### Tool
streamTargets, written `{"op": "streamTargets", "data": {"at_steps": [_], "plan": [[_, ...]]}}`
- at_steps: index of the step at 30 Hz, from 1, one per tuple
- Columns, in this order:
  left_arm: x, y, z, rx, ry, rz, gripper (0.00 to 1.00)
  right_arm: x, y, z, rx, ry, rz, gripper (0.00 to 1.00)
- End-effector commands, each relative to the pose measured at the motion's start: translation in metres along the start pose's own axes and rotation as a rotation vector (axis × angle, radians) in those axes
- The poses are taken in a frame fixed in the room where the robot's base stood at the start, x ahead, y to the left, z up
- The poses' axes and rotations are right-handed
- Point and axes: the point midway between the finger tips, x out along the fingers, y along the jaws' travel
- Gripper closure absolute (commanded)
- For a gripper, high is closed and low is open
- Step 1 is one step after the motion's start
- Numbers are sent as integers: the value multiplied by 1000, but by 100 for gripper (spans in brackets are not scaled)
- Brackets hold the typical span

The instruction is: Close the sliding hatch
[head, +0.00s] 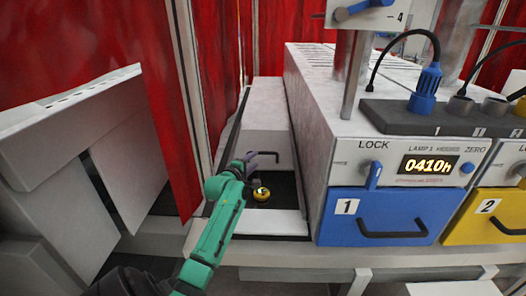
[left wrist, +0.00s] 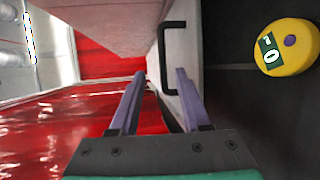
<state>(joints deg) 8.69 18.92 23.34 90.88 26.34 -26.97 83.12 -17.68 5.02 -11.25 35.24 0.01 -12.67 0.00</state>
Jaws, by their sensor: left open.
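The sliding hatch (head: 265,122) is a pale grey block in a narrow channel left of the machine, with a dark handle (head: 266,155) on its front. A dark gap lies open in front of it. My left gripper (head: 247,160), on a green arm, is beside the handle's left end. In the left wrist view its two purple fingers (left wrist: 160,74) are apart, and the black handle (left wrist: 182,58) shows ahead, partly between the fingertips. I see no clear grip on it. The hatch front (left wrist: 190,30) is the pale face behind the handle. My right gripper is not in view.
A yellow round object (head: 261,193) with a label lies in the dark gap and also shows in the wrist view (left wrist: 290,47). The machine with a blue drawer (head: 376,215) stands close on the right. A red curtain (head: 170,100) and pale panels stand on the left.

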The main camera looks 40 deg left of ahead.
Motion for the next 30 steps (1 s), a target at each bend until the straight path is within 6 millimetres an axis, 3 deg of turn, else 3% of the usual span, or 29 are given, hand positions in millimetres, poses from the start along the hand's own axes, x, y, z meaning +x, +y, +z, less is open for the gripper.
{"op": "streamTargets", "data": {"at_steps": [6,12,23,24,27,30], "plan": [[48,1,0,0,0,2,53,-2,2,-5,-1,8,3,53],[80,-1,1,1,-2,3,53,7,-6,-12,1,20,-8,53],[88,0,-1,1,1,1,53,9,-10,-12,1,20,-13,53],[88,0,-1,1,1,1,60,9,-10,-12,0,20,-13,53],[88,0,0,1,1,1,99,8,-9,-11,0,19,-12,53],[88,0,0,1,1,0,100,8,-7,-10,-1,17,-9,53]]}}
